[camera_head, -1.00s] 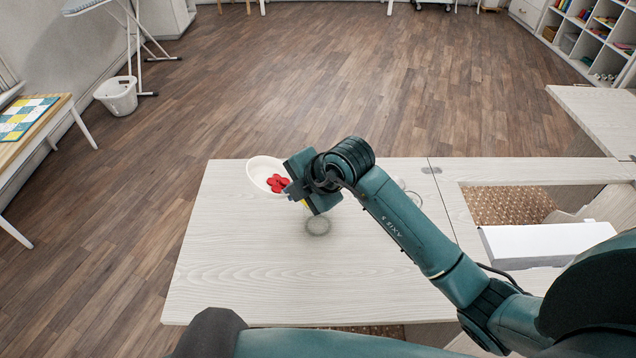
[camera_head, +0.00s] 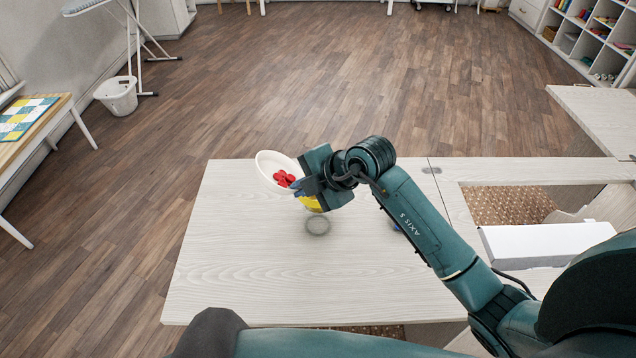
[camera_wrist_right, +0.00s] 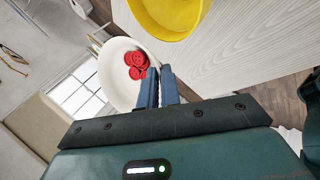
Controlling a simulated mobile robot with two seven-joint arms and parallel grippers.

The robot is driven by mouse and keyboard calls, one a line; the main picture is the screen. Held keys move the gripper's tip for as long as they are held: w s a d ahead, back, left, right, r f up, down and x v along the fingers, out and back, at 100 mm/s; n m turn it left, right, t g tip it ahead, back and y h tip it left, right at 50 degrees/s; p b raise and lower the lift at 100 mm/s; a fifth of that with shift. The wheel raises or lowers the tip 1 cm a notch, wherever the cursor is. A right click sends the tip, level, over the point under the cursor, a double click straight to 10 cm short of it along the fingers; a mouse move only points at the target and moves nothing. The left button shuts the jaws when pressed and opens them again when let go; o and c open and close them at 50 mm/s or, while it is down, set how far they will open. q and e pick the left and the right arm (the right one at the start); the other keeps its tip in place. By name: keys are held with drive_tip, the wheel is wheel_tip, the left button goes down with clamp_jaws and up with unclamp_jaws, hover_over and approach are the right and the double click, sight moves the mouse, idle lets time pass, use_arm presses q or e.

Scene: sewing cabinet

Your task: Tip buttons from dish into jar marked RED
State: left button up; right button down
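The white dish (camera_head: 265,165) with several red buttons (camera_head: 284,178) is off the table, tilted, near the table's far edge. My right gripper (camera_head: 310,186) is shut on its rim; the right wrist view also shows the dish (camera_wrist_right: 112,92), the buttons (camera_wrist_right: 136,66) and the fingers (camera_wrist_right: 159,84). A yellow container (camera_head: 313,204) stands partly hidden below the gripper. In the right wrist view its round opening (camera_wrist_right: 168,14) is close beside the dish. No RED label is readable, so I cannot tell which jar bears it. My left gripper is out of view.
A clear round rim or ring (camera_head: 318,225) shows on the pale table (camera_head: 240,270) in front of the yellow container. A small blue thing (camera_head: 397,228) is mostly hidden by my right forearm. A white box-like part (camera_head: 545,243) lies right. The table's left front is clear.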

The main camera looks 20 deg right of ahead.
drive_tip(key=shift+d+r+y, duration=0.1)
drive_tip(key=shift+d+y, duration=0.4)
drive_tip(key=shift+y, duration=0.2)
use_arm(q)
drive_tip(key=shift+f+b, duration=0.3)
drive_tip(key=shift+b, duration=0.15)
use_arm(e)
drive_tip(key=shift+m, duration=0.3)
use_arm(q)
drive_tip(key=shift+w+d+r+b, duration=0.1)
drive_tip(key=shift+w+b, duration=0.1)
drive_tip(key=shift+b, duration=0.15)
use_arm(e)
drive_tip(key=shift+d, duration=0.15)
drive_tip(key=shift+y, duration=0.3)
use_arm(q)
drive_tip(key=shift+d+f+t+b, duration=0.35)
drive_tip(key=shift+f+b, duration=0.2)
drive_tip(key=shift+b, duration=0.7)
use_arm(e)
drive_tip(key=shift+d+f+y, duration=0.1)
drive_tip(key=shift+f+y, duration=0.25)
drive_tip(key=shift+y, duration=0.05)
use_arm(q)
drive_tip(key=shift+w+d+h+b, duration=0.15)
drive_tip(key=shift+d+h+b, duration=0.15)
drive_tip(key=shift+b, duration=0.3)
use_arm(e)
drive_tip(key=shift+f+t, duration=0.15)
drive_tip(key=shift+t, duration=0.15)
